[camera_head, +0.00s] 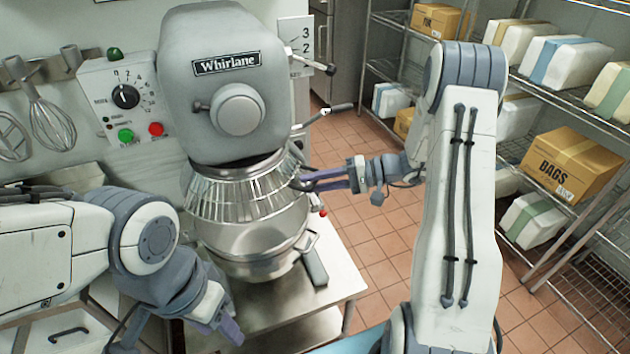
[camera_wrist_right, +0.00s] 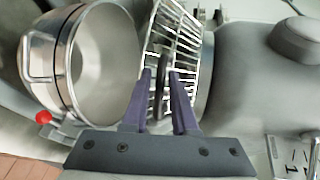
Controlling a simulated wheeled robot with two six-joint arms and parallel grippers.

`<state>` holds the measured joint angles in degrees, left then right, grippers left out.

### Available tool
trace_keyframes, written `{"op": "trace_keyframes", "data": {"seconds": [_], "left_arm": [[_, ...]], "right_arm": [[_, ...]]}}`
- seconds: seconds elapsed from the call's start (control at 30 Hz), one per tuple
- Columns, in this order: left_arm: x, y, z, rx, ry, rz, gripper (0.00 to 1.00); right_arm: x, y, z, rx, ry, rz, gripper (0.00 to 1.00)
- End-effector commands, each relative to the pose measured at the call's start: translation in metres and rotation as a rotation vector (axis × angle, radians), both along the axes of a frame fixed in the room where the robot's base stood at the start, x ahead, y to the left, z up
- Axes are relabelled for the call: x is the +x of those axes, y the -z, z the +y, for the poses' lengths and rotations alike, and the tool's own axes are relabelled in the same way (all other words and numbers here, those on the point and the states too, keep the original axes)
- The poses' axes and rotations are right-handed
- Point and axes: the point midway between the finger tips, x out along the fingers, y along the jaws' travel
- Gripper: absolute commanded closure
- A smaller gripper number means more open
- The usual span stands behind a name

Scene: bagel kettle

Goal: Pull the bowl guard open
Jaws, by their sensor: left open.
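The grey mixer (camera_head: 225,85) stands at the centre of the head view, its wire bowl guard (camera_head: 232,192) around the top of the steel bowl (camera_head: 255,232). In the right wrist view the guard (camera_wrist_right: 185,40) sits between the bowl (camera_wrist_right: 105,60) and the mixer head. My right gripper (camera_head: 308,182) is at the guard's right side. Its fingers (camera_wrist_right: 160,78) lie on either side of a dark upright handle (camera_wrist_right: 160,60) on the guard; whether they press on it is unclear. My left gripper (camera_head: 222,328) is open and empty, low in front of the mixer table.
The mixer stands on a steel table (camera_head: 335,275). A control box (camera_head: 125,100) and hanging whisks (camera_head: 50,120) are on the left. Wire shelves with boxes (camera_head: 570,165) fill the right side. Tiled floor (camera_head: 375,245) is clear between the table and shelves.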

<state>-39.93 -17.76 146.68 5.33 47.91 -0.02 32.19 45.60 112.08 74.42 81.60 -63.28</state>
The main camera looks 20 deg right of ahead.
Motion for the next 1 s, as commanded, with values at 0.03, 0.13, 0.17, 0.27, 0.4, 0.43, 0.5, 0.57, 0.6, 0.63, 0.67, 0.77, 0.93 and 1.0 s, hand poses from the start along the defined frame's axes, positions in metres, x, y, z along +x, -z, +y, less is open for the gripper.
{"op": "trace_keyframes", "data": {"seconds": [0.03,0.13,0.17,0.27,0.4,0.43,0.5,0.57,0.6,0.63,0.67,0.77,0.93,1.0], "left_arm": [[0.0,0.0001,0.0,0.0,0.0,0.0,0.5],[0.0,0.0001,0.0,0.0,0.0,0.0,0.5],[0.0,0.0001,0.0,0.0,0.0,0.0,0.5],[0.0,0.0001,0.0,0.0,0.0,0.0,0.5],[0.0,0.0002,0.0,0.0,0.0,0.0,0.5],[0.0,0.0002,0.0,0.0,0.0,0.0,0.5],[0.0,0.0002,0.0,0.0,0.0,0.0,0.5],[0.0,0.0002,0.0,0.0,0.0,0.0,0.5],[0.0,0.0002,0.0,0.0,0.0,0.0,0.5],[0.0,0.0002,0.0,0.0,0.0,0.0,0.5],[0.0,0.0001,0.0,0.0,0.0,0.0,0.5],[0.0,0.0001,0.0,0.0,0.0,0.0,0.5],[0.0,0.0002,0.0,0.0,0.0,0.0,0.5],[0.0,0.0002,0.0,0.0,0.0,0.0,0.5]], "right_arm": [[-0.0001,0.0001,-0.0002,0.0,0.0,0.0,0.74],[-0.0002,0.0001,-0.0004,0.0,0.0,0.001,1.0],[-0.0003,0.0001,-0.0004,0.0,0.0,0.001,1.0],[-0.0003,0.0001,-0.0006,0.0,0.0,0.001,1.0],[-0.0005,0.0002,-0.0009,-0.001,0.0,0.001,1.0],[-0.0005,0.0002,-0.0009,-0.001,0.0,0.001,1.0],[-0.0005,0.0002,-0.001,-0.001,0.0,0.001,1.0],[-0.0006,0.0002,-0.0011,-0.001,0.0,0.001,1.0],[-0.0006,0.0002,-0.0011,-0.001,0.0,0.001,1.0],[-0.0006,0.0002,-0.0011,-0.001,0.0,0.001,1.0],[-0.0006,0.0003,-0.0012,-0.001,0.0,0.001,1.0],[-0.0006,0.0003,-0.0013,-0.001,0.001,0.001,1.0],[-0.0006,0.0003,-0.0014,-0.001,0.001,0.001,1.0],[-0.0006,0.0003,-0.0014,-0.001,0.001,0.001,1.0]]}}
